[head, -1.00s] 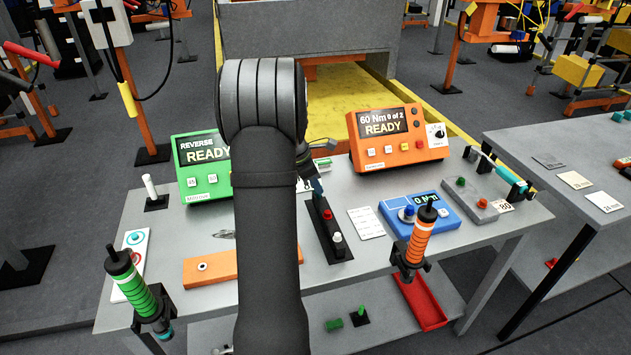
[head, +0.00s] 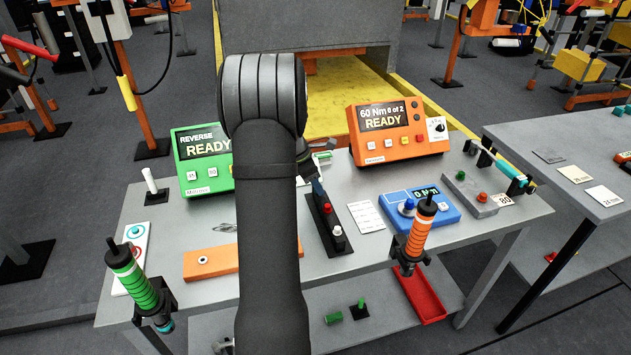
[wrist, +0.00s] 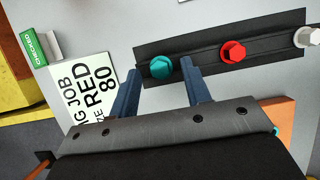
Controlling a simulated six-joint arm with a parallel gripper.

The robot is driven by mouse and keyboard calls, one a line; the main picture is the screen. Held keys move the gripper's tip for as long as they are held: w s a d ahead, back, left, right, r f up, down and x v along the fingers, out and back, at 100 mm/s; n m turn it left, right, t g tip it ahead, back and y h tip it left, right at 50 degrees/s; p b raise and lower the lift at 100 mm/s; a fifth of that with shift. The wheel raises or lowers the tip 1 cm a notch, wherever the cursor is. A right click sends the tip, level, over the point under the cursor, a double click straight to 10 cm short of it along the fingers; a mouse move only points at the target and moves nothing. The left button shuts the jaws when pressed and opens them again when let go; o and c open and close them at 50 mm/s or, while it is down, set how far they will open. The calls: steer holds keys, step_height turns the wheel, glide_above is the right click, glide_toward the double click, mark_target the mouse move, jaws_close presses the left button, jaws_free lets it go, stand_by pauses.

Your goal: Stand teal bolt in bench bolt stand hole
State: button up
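The black bolt stand (head: 323,222) lies on the grey bench, just right of my arm in the head view. In the wrist view, the teal bolt (wrist: 162,68) shows at the left end of the black stand (wrist: 207,49), head toward the camera. My gripper (wrist: 160,72) is open, with its two blue fingertips on either side of the teal bolt and small gaps between. Its shank and depth in a hole are hidden. A red bolt (wrist: 232,51) and a white bolt (wrist: 306,37) stand further along. The teal bolt is hidden in the head view.
An orange READY box (head: 400,132) and a green READY box (head: 203,160) stand behind. A blue torque meter (head: 424,206) sits to the right. An orange tool (head: 420,232) and a green tool (head: 135,280) hang at the front edge. An orange block (head: 211,262) lies left.

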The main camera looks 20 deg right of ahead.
steer(key=v, duration=1.7)
steer(key=shift+a+r, duration=0.15)
steer(key=shift+r, duration=0.05)
steer(key=shift+f, duration=0.1)
steer(key=x, duration=1.7)
steer(key=shift+d, duration=0.2)
steer(key=shift+a, duration=0.1)
